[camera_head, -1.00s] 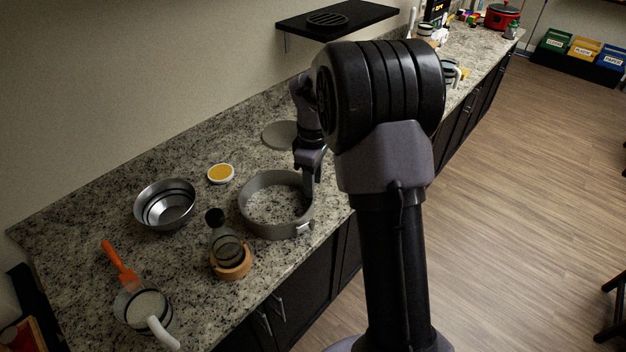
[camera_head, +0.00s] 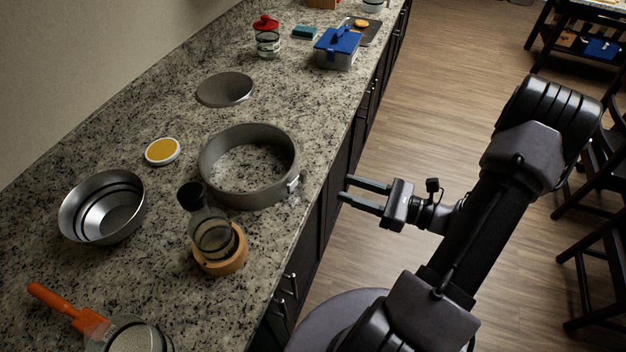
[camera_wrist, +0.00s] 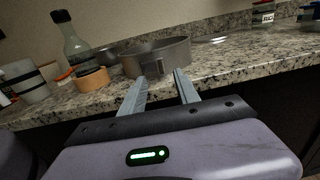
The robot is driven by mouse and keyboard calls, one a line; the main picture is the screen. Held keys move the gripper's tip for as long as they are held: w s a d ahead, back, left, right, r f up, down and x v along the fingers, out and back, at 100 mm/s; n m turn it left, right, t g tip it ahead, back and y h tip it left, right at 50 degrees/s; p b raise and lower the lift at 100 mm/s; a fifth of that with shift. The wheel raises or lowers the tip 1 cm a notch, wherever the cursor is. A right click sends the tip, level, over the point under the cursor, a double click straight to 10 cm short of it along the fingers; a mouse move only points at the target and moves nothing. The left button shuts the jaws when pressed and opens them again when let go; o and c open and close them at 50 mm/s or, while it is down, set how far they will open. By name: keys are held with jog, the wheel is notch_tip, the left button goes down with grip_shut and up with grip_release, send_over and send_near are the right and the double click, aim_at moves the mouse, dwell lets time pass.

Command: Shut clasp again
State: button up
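The grey springform pan ring (camera_head: 205,165) stands upright on the granite counter, with bare counter showing inside it. Its clasp (camera_head: 293,183) is a small pale metal part on the outer wall, facing the counter's front edge. The clasp (camera_wrist: 158,68) also shows in the wrist view, between my fingers; I cannot tell whether it is open or shut. A grey round disc (camera_head: 224,89) lies on the counter behind the ring. My gripper (camera_head: 346,189) is open and empty, off the counter's front edge, its fingers (camera_wrist: 161,79) pointing at the clasp side and apart from the ring.
A dark-necked bottle (camera_head: 211,233) in a wooden ring stands close to the pan ring. A steel bowl (camera_head: 102,207), a yellow-topped lid (camera_head: 162,151) and an orange-handled tool (camera_head: 62,305) lie left. A blue-lidded box (camera_head: 338,48) stands farther back. Open floor lies right of the counter.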

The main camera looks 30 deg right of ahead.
aim_at(299, 181)
jog(key=b+x, duration=0.1)
jog(key=x, duration=0.9)
jog(key=shift+b, duration=0.3)
